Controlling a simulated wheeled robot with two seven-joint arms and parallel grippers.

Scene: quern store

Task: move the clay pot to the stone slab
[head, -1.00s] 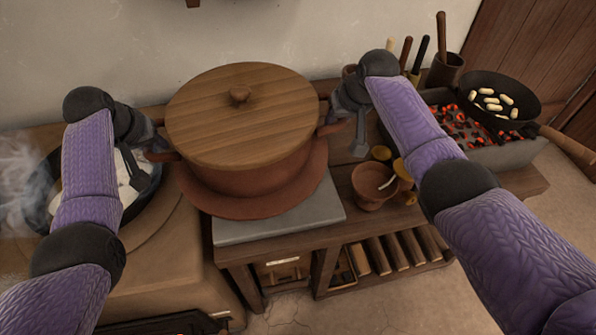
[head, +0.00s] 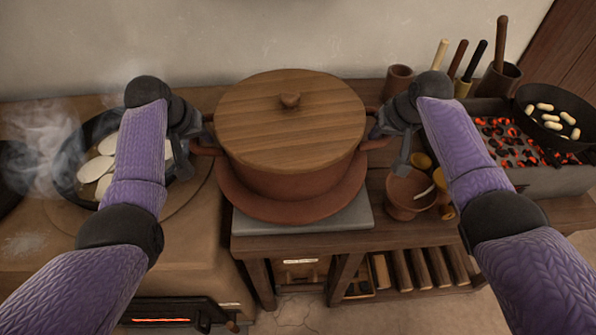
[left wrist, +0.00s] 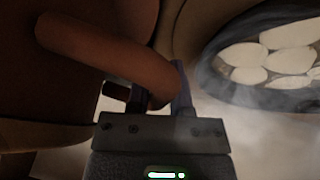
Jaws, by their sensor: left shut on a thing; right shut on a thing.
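The clay pot (head: 290,178) is reddish brown with a flat wooden lid (head: 290,120) and a handle on each side. It stands upright over a wide clay dish (head: 290,208) on the grey stone slab (head: 345,226). I cannot tell whether the pot's base touches the dish. My left gripper (head: 196,138) is shut on the pot's left handle. In the left wrist view, this handle (left wrist: 105,50) runs between the fingers (left wrist: 162,95). My right gripper (head: 386,132) is shut on the right handle (head: 375,144).
A steaming pan (head: 92,172) with pale pieces is at the left on the stove (head: 185,240). A small clay mortar (head: 408,193) stands right of the slab. Further right are glowing coals (head: 515,140) and a black pan (head: 553,118). Utensils stand behind.

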